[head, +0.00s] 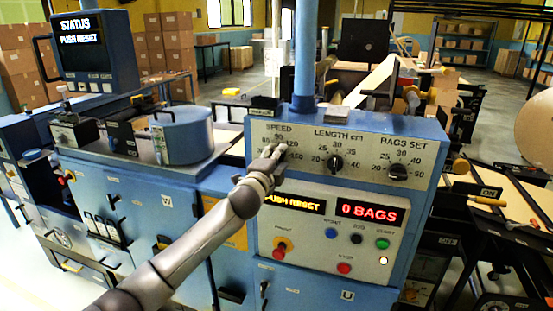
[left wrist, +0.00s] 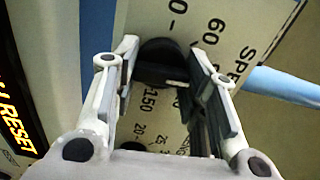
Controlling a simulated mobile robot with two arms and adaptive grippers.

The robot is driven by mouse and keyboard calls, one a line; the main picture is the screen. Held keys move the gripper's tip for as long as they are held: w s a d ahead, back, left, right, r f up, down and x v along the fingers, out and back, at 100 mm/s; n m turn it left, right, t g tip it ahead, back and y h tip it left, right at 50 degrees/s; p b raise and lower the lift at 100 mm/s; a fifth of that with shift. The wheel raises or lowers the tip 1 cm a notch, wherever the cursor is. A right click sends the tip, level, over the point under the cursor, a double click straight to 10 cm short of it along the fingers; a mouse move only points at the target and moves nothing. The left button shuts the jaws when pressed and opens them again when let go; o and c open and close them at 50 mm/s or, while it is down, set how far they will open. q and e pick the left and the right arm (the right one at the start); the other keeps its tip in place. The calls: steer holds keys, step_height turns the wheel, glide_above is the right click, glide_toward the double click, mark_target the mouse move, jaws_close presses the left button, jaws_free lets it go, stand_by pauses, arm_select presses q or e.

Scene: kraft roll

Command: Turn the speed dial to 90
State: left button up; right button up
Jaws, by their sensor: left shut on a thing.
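The speed dial (left wrist: 155,58) is a black round knob on the grey plate of the blue machine. In the left wrist view it sits between the two fingers of my left gripper (left wrist: 165,80), which is shut on it. A pale mark shows on the knob near the right finger. Printed 60 and 150 show around it; the finger hides other numbers, so I cannot tell the setting. In the head view my left gripper (head: 274,155) covers the dial under the SPEED label (head: 278,128). My right gripper is not in view.
The length dial (head: 335,162) and bags dial (head: 398,171) are right of the speed dial. Below, a display (head: 295,202) reads PUSH RESET and another (head: 370,213) reads 0 BAGS. Blue, black, green and red buttons sit under them. A blue post (head: 305,60) rises behind the panel.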

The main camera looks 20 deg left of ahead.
arm_select(q)
steer(key=shift+f+m, duration=0.1)
steer(key=shift+m, duration=0.3)
steer(key=o, duration=1)
steer(key=s, duration=1.2)
steer(key=shift+a, duration=0.2)
